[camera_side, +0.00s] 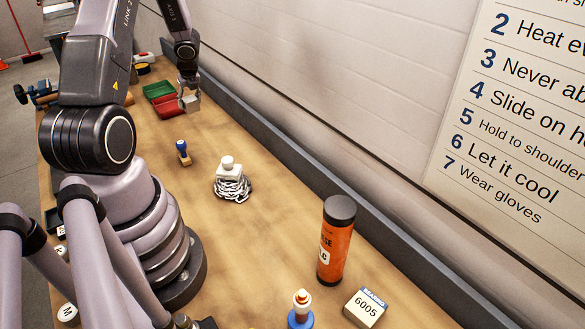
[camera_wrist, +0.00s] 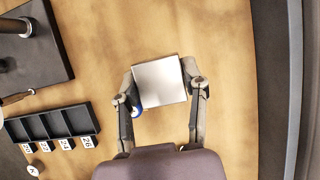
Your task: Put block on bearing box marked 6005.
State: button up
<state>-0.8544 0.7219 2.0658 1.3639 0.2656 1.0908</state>
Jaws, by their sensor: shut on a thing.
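My gripper (camera_side: 189,98) is high over the far part of the bench in the side view. In the wrist view it (camera_wrist: 160,95) is shut on a pale metal block (camera_wrist: 160,81), square from above, with a finger on each side. The block (camera_side: 190,104) shows small in the side view, held above the bench. The bearing box marked 6005 (camera_side: 364,307) sits on the near right of the bench, far from my gripper, its top clear. The box is not seen in the wrist view.
An orange tube (camera_side: 336,240), a white-capped bottle (camera_side: 301,311), a chain pile (camera_side: 233,188) with a white piece on it and a blue-handled stamp (camera_side: 183,152) stand along the bench. Red (camera_side: 168,105) and green (camera_side: 158,90) trays lie near my gripper. A numbered black tray (camera_wrist: 50,125) is left.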

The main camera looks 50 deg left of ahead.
jog(key=w+d+r+m+t+h, duration=0.1)
jog(key=w+d+m, duration=0.35)
jog(key=d, duration=1.15)
jog(key=w+d+r+m+t+h, duration=0.15)
jog(key=w+d+m, duration=0.3)
jog(key=d, duration=1.25)
jog(key=w+d+m+t, duration=0.2)
jog(key=w+d+m, duration=0.25)
jog(key=d, duration=1.15)
jog(key=m+h, duration=0.2)
jog(key=m, duration=0.3)
send_over(372, 301)
jog(key=s, duration=0.1)
notch_tip(372, 301, down, 4)
jog(key=r, duration=0.1)
jog(key=shift+s+f, duration=0.2)
jog(key=shift+f, duration=4.1)
jog(key=shift+f, duration=0.15)
jog(key=o, duration=1.2)
